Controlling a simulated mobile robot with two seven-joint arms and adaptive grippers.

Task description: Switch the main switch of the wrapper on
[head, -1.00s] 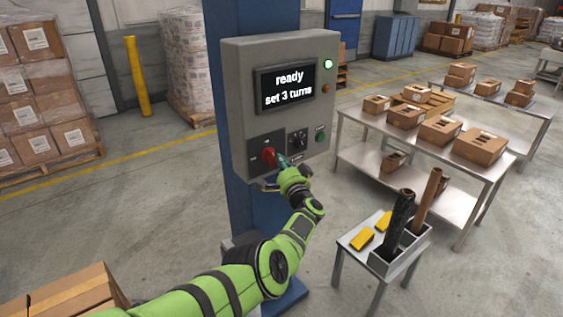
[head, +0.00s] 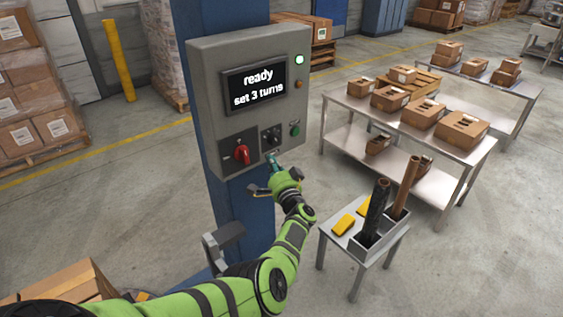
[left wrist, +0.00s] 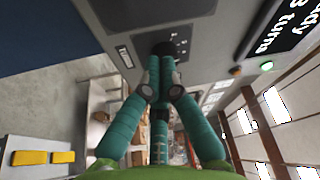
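The wrapper's grey control box (head: 212,95) hangs on a blue column. Its display (head: 254,88) reads "ready set 3 turns" and a green lamp (head: 299,59) is lit. The red rotary switch (head: 242,154) sits at the lower left; its handle looks roughly upright. A black knob (head: 272,136) is right of it; it also shows in the left wrist view (left wrist: 164,47), just beyond the fingertips. My left gripper (head: 271,160) is below the knob, right of the red switch and apart from it. In the left wrist view its fingertips (left wrist: 160,60) are together, empty. My right gripper is not in view.
A green button (head: 295,130) is right of the knob. A small table (head: 355,255) with yellow pieces and dark and brown rolls stands right of my arm. A steel table (head: 335,98) with cartons stands farther right.

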